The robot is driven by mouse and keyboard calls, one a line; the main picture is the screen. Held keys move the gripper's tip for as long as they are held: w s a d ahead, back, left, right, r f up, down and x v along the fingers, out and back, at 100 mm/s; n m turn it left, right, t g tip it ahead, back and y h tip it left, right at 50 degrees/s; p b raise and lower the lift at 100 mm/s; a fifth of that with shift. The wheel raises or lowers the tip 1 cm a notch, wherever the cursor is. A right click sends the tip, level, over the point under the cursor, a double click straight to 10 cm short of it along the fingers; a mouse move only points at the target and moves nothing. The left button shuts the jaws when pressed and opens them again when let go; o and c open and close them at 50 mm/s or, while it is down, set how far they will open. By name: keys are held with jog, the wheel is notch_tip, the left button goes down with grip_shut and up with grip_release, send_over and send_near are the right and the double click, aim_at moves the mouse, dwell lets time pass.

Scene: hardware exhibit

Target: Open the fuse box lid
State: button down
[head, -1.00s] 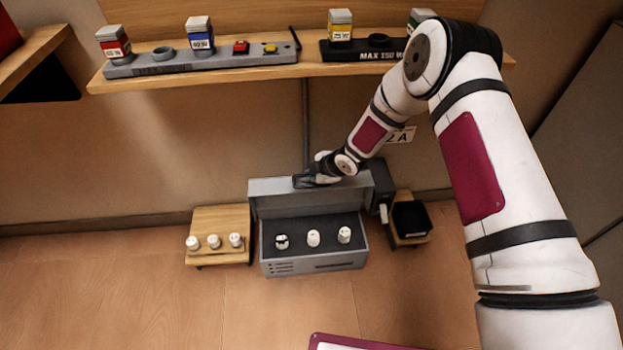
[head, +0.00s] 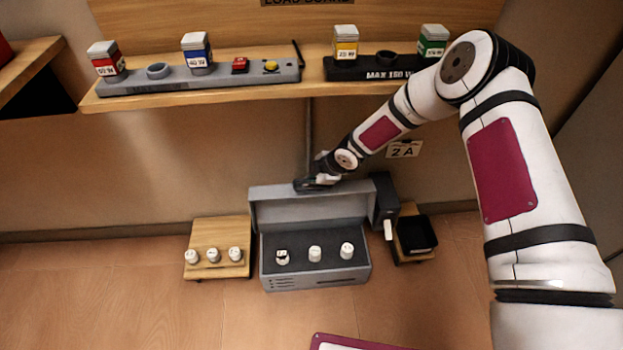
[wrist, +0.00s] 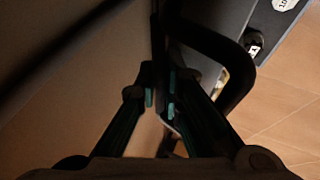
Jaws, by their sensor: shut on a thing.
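The fuse box (head: 316,280) is a grey case on the floor against the wall, seen in the head view. Its lid (head: 275,213) stands raised along the back edge, so the dark inside shows with several white fuses (head: 315,253). My gripper (head: 308,185) is at the top edge of the lid. In the wrist view my gripper (wrist: 161,92) has its fingers shut close together at a dark curved handle (wrist: 236,60) by the lid's edge. The exact contact is dark and partly hidden by the fingers.
A small wooden stand (head: 220,266) with white fuses is left of the box. A dark lever unit (head: 384,200) and a black tray (head: 414,236) are to its right. A wooden shelf (head: 215,88) with coloured blocks hangs above.

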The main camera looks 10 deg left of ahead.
jog(key=shift+f, duration=0.1)
jog(key=c, duration=2)
grip_release()
jog(key=shift+s, duration=0.1)
jog(key=shift+d, duration=0.1)
jog(key=v, duration=1.2)
